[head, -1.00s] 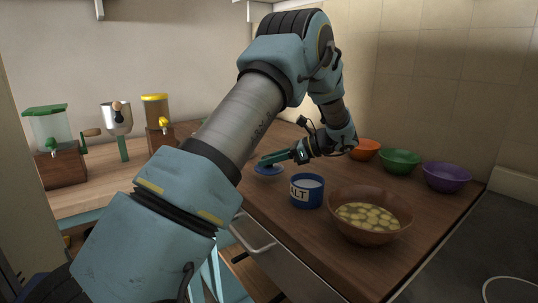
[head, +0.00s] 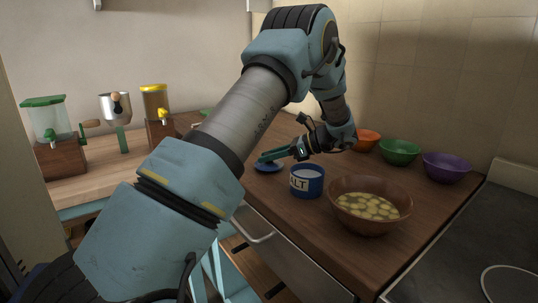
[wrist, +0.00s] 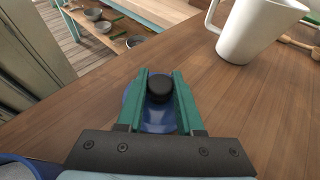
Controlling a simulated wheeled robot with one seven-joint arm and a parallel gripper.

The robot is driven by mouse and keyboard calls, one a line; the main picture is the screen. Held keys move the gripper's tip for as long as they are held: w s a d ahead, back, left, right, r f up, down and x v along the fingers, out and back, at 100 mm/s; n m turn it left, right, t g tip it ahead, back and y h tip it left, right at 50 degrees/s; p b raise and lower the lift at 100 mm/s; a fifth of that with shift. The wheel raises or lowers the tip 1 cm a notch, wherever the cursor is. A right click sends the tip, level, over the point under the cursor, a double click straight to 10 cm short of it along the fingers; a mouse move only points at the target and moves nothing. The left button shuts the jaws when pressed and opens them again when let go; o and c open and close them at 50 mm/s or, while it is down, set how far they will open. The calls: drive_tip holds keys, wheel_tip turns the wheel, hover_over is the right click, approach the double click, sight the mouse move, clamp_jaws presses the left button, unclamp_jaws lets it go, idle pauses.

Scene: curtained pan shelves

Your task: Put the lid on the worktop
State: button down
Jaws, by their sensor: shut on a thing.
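The lid (head: 268,167) is a small blue disc with a black knob, seen low over the wooden worktop (head: 290,219), left of the blue salt jar (head: 307,182). My gripper (head: 264,158) is shut on the lid's knob. In the wrist view, the black knob sits between the green fingers of my gripper (wrist: 161,80), and the blue lid (wrist: 160,119) shows below it. The lid looks level and at or just above the wood; I cannot tell if it touches. The salt jar is open, with white contents.
A brown bowl with pale slices (head: 368,222) stands right of the jar. Orange (head: 366,141), green (head: 400,153) and purple (head: 446,168) bowls line the wall. The wrist view shows a white pitcher (wrist: 247,32) and bare wood around the lid.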

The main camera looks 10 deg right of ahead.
drive_tip(key=shift+f, duration=0.25)
idle(0.3)
drive_tip(key=shift+c, duration=2.3)
unclamp_jaws()
drive_tip(key=c, duration=0.4)
drive_tip(key=shift+s+d+r+p, duration=0.25)
drive_tip(key=shift+d+r+p, duration=0.1)
drive_tip(key=shift+d, duration=0.25)
drive_tip(key=shift+d, duration=0.1)
